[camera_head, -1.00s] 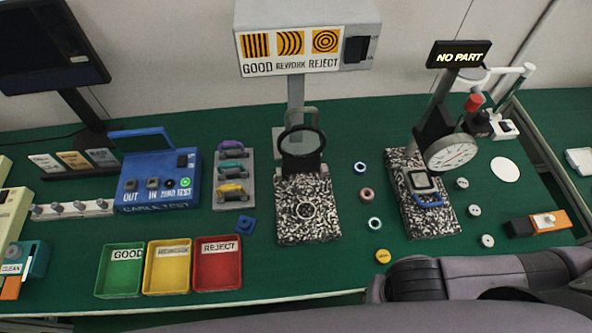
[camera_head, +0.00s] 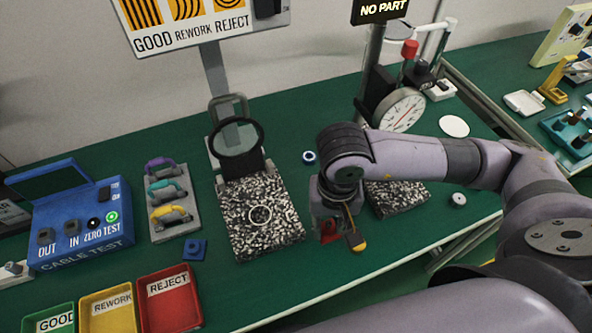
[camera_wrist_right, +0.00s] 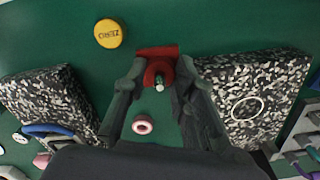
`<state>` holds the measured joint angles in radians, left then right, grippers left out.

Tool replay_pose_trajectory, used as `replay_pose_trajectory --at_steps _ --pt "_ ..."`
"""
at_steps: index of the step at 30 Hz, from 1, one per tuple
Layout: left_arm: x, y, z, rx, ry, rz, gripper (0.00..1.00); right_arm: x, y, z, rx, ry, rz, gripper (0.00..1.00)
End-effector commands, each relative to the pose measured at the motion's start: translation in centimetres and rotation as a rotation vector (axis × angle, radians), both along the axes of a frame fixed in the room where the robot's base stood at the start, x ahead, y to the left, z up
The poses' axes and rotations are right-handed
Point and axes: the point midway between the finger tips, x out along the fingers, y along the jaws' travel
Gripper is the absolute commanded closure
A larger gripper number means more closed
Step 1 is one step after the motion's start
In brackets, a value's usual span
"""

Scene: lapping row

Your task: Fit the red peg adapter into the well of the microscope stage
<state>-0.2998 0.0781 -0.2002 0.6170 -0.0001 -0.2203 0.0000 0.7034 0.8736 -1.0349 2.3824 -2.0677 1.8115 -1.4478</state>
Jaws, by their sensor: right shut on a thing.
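My right gripper (camera_head: 328,228) is shut on the red peg adapter (camera_head: 325,236), above the green bench between two speckled plates. In the right wrist view the red adapter (camera_wrist_right: 157,68) sits between the fingertips of my right gripper (camera_wrist_right: 158,82), with a small pale peg end on it. The fingers hide part of its sides. I cannot clearly identify the microscope stage or its well. A white-armed instrument (camera_head: 437,88) stands at the back right, partly hidden behind the dial gauge. My left gripper is not in view.
The magnifier's speckled plate (camera_head: 270,236) is left of my gripper. The gauge's speckled plate (camera_head: 400,200) is partly behind my arm. GOOD, REWORK and REJECT trays stand front left.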

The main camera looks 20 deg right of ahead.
Motion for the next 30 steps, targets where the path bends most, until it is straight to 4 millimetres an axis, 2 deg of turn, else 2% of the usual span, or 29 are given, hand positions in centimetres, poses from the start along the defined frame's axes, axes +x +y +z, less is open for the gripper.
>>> replay_pose_trajectory --at_steps 1,7,15,18,27,30 --pt "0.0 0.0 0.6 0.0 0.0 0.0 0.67 1.1 0.1 0.4 0.0 0.0 -0.003 1.0" --pt "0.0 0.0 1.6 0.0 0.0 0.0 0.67 6.1 0.1 0.4 0.002 -0.001 -0.003 1.0" --pt "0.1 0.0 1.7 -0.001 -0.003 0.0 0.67 13.1 0.1 0.0 0.002 -0.001 -0.002 1.0" --pt "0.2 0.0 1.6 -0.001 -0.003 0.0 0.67 14.9 0.1 0.0 0.001 0.0 -0.001 1.0" --pt "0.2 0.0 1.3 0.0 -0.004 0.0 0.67 17.3 0.1 0.0 0.001 0.001 0.001 1.0" --pt "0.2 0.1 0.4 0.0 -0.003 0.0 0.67 17.0 0.1 -2.2 0.002 0.004 0.001 1.0"
